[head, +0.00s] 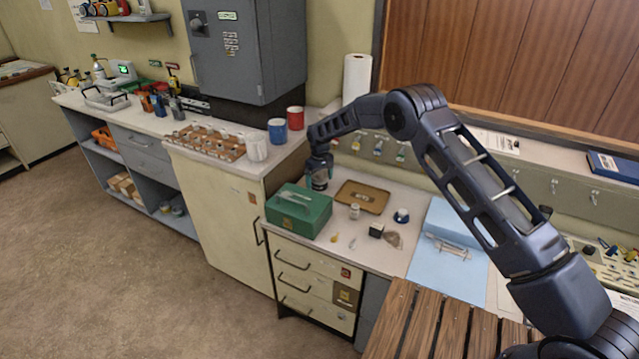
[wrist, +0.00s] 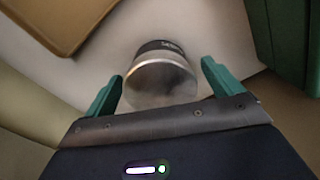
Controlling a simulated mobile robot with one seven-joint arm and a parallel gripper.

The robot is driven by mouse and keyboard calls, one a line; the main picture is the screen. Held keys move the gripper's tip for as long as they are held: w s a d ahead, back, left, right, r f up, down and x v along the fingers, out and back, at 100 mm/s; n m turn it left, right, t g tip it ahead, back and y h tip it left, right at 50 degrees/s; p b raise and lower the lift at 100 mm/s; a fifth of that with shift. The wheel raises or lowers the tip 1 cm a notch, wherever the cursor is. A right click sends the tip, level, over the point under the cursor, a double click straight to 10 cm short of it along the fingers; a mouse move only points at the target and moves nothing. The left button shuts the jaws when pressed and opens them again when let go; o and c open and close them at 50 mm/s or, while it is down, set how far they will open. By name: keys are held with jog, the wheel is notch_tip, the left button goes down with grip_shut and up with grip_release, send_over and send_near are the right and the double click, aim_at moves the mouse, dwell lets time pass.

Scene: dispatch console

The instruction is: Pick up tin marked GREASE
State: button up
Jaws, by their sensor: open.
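The tin (wrist: 160,82) stands between my fingers in the wrist view. It has a bare metal lid and a dark band with pale lettering, too small and blurred to read for certain. My gripper (wrist: 163,74) is open, with one green finger on each side of the tin. A small gap shows at each finger. In the head view my gripper (head: 319,176) points down just behind the green cash box (head: 299,211), with the tin mostly hidden at its fingers.
The green box also shows at the right of the wrist view (wrist: 283,40). A brown tray (head: 362,197) lies just right of my gripper. A small jar (head: 354,211), a dark cube (head: 376,230) and a blue-and-white cup (head: 401,216) stand nearby. Blue and red tins (head: 296,118) stand on the left counter.

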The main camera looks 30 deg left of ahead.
notch_tip(320, 180, down, 2)
jog(key=shift+f, duration=0.1)
jog(key=shift+c, duration=0.3)
jog(key=c, duration=1.1)
jog(key=shift+c, duration=0.2)
